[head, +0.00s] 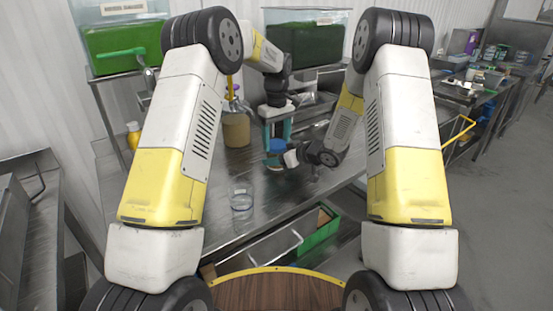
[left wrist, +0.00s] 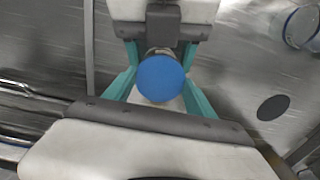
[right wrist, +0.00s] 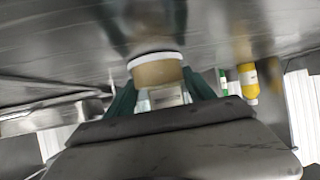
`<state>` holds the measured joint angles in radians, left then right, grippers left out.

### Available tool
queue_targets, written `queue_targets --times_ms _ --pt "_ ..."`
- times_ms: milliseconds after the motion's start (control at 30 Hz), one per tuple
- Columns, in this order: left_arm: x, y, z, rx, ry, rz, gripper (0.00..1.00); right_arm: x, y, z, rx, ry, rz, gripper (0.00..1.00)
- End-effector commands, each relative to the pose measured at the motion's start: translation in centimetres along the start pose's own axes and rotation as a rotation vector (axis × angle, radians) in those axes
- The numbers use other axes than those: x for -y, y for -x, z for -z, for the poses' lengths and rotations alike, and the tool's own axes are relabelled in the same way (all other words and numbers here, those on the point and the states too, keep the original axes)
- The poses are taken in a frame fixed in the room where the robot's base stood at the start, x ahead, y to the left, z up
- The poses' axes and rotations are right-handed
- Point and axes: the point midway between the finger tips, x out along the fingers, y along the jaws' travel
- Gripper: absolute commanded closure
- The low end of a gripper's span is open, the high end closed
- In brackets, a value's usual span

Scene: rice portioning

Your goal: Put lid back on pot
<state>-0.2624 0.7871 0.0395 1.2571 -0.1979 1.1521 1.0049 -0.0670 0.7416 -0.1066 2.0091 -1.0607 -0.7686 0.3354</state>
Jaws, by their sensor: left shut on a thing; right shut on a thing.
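A round blue lid (left wrist: 160,78) sits between teal fingers in the left wrist view; it also shows as a blue patch in the head view (head: 277,146). My left gripper (head: 277,128) points down from above, shut on the lid. My right gripper (head: 280,157) comes in from the right, just below and against the same spot, shut on the pot. Whether the lid touches the pot's rim cannot be told.
A tan jar (head: 236,130) stands on the steel table (head: 215,215), left of my grippers. A clear glass jar (head: 241,200) stands nearer the front. A yellow bottle (head: 133,133) stands at the left, and green-filled bins (head: 122,45) at the back. The front right tabletop is clear.

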Motion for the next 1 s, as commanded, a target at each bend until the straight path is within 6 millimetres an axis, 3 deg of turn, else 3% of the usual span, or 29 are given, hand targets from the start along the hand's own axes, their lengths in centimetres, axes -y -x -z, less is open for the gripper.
queue_targets --times_ms 267,600,933,967,1000 --pt "0.00 0.03 0.03 0.000 -0.059 -0.001 0.85 0.01 0.00 -0.01 0.000 0.000 0.000 1.00" --pt "0.00 0.00 0.07 -0.001 -0.555 -0.001 0.86 0.01 0.00 -0.01 0.000 0.000 0.000 1.00" --pt "-0.01 0.01 0.06 -0.001 -0.598 0.000 0.86 0.01 0.00 -0.02 0.000 0.000 0.000 1.00" --pt "-0.01 0.01 0.06 -0.001 -0.598 0.000 0.35 0.01 0.00 -0.02 0.000 0.000 0.000 1.00" --pt "-0.01 0.01 0.06 -0.001 -0.598 0.000 0.27 0.01 0.00 -0.02 0.000 0.000 0.000 1.00"
